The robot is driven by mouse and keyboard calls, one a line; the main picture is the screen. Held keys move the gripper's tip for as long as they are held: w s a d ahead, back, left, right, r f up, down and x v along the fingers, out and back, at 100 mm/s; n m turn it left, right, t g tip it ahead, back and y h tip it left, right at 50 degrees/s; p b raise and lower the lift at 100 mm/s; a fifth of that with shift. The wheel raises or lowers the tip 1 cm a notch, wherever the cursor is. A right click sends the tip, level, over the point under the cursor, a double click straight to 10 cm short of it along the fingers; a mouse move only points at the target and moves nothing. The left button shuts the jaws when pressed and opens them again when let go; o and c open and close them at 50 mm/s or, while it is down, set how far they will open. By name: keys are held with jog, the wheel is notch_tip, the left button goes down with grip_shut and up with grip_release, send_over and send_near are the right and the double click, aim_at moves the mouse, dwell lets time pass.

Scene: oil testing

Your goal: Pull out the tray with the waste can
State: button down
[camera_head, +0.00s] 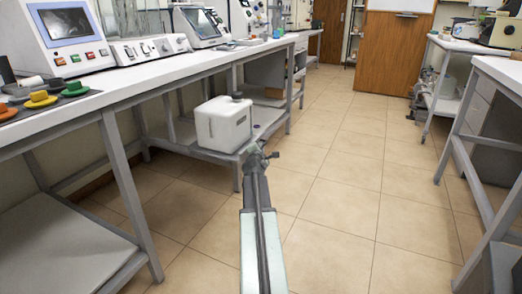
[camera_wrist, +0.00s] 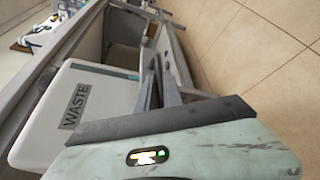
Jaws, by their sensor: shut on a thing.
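The waste can (camera_head: 222,126) is a white, boxy container with a dark cap. It stands upright on a grey tray (camera_head: 267,117) low under the left bench. In the wrist view the can (camera_wrist: 98,88) shows its WASTE label at the left. My gripper (camera_head: 261,154) is at the tray's front edge, just right of and below the can, and is shut on the tray. The exact contact of the fingers is hard to make out, and my own arm hides part of the edge.
The left bench (camera_head: 150,78) carries instruments and coloured items, with grey legs (camera_head: 130,190) near the tray. The tiled floor (camera_head: 340,190) is clear in the middle. Another bench (camera_head: 505,72) stands at the right, and a wooden door (camera_head: 392,50) is at the back.

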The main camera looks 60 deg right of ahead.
jog(key=shift+s, duration=0.1)
jog(key=c, duration=1.5)
grip_release()
jog(key=shift+d, duration=0.1)
jog(key=p+v, duration=0.1)
jog(key=v, duration=0.7)
jog(key=shift+p, duration=0.35)
jog(key=shift+d, duration=0.1)
